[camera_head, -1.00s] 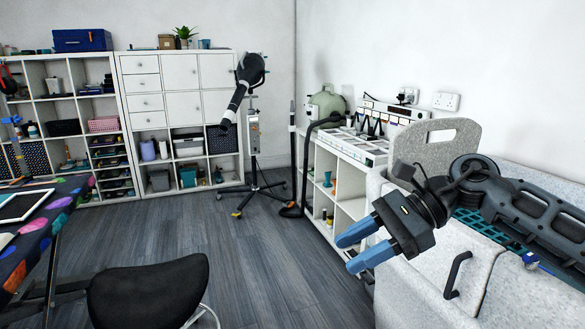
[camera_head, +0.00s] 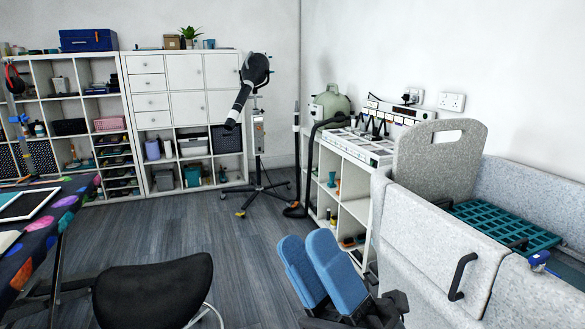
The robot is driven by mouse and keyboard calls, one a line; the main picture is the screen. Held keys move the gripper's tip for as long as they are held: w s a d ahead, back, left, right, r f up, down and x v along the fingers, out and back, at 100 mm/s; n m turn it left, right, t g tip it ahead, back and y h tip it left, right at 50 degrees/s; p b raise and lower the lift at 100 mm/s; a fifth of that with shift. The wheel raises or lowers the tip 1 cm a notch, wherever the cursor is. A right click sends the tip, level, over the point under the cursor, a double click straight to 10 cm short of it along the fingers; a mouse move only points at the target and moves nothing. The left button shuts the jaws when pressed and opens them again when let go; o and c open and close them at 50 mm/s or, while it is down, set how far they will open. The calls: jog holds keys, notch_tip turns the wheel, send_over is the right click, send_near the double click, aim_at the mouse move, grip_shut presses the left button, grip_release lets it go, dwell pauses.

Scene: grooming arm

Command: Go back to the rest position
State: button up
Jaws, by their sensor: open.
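My gripper (camera_head: 322,266) shows at the bottom centre, pointing up, with its two blue finger pads side by side. It is open and no object shows between the pads. The rest of my arm is mostly below the picture's lower edge. The gripper is left of the grey speckled tub (camera_head: 432,245) and in front of the low white shelf unit (camera_head: 353,209).
A black chair (camera_head: 155,292) and a table with a dotted cover (camera_head: 62,215) stand at the left. A dryer on a wheeled stand (camera_head: 258,135) stands at the back. The grey floor (camera_head: 215,235) between them is clear. A teal grate (camera_head: 500,222) lies in the tub.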

jog(key=s+d+f+m+t+h, duration=0.2)
jog(key=s+d+f+m+h, duration=0.45)
jog(key=m+h, duration=0.55)
jog(key=s+d+f+m+t+h, duration=0.2)
jog(key=s+d+f+m+h, duration=0.2)
jog(key=s+f+m+h, duration=0.75)
jog(key=s+d+f+m+g, duration=0.3)
jog(key=s+d+m+g, duration=0.3)
jog(key=s+d, duration=0.3)
jog(key=s+m, duration=0.1)
jog(key=s, duration=0.2)
jog(key=shift+g, duration=0.3)
